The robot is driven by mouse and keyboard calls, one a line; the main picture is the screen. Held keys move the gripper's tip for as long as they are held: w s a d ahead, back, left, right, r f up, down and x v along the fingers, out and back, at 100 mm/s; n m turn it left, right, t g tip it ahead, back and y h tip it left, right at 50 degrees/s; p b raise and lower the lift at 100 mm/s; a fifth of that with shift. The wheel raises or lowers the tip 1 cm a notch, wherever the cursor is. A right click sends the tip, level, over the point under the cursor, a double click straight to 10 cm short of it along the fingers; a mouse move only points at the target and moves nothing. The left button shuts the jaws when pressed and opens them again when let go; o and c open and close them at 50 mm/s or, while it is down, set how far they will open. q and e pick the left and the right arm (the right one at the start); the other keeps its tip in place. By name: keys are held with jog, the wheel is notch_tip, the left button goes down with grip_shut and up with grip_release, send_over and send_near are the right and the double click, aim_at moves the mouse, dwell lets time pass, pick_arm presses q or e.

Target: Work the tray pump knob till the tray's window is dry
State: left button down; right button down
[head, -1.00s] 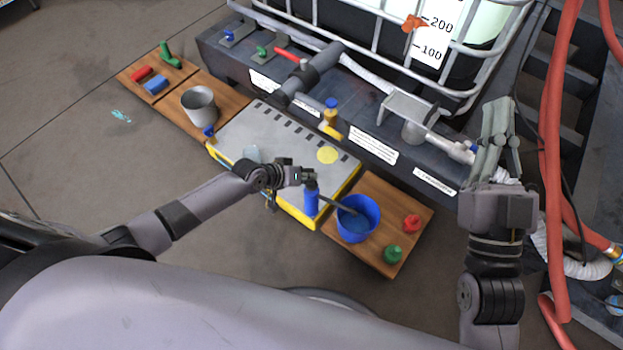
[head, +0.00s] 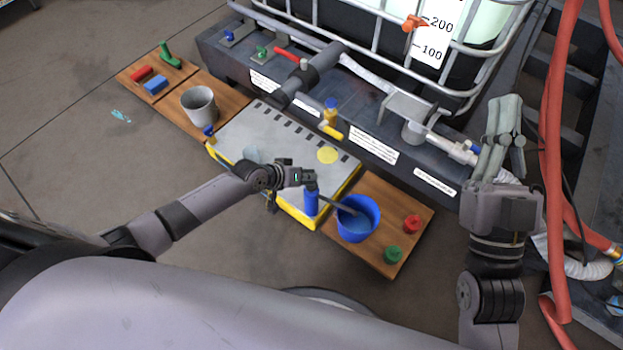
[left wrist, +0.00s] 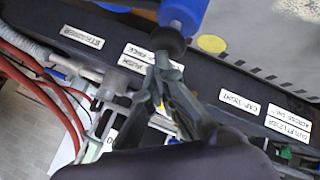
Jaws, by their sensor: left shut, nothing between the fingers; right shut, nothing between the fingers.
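How wet the window is I cannot tell. The blue pump body (head: 311,203) stands at the tray's right end, with a dark knob on top that also shows in the left wrist view (left wrist: 167,42). My left gripper (head: 301,178) is shut and empty, its fingertips close against the knob; exact contact is unclear. A blue bucket (head: 373,207) beside the pump holds bluish liquid. My right gripper (head: 503,135) is shut and empty, away at the right.
A wooden board (head: 410,238) carries the bucket and red and green knobs. A grey bucket (head: 199,104) stands on another board. A dark pallet base (head: 345,115) with valves and a caged tank runs behind the tray. Red hoses (head: 554,130) hang at the right.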

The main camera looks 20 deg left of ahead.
pick_arm(q)
jog(key=shift+f, duration=0.3)
pick_arm(e)
jog(key=shift+s+r+t, duration=0.4)
jog(key=shift+s+r, duration=0.05)
jog(key=shift+r, duration=0.1)
dwell(0.3)
pick_arm(q)
jog(key=shift+r, duration=0.1)
jog(key=shift+r+p, duration=0.75)
jog(key=shift+r, duration=0.3)
jog(key=shift+r+p, duration=0.5)
jog(key=shift+p, duration=0.3)
jog(key=shift+r+p, duration=0.45)
pick_arm(e)
notch_tip(320, 180, down, 18)
jog(key=w+d+g+h, duration=0.2)
jog(key=g+h, duration=0.1)
jog(key=g, duration=0.8)
jog(key=shift+w+r+h, duration=0.25)
jog(key=shift+h, duration=0.05)
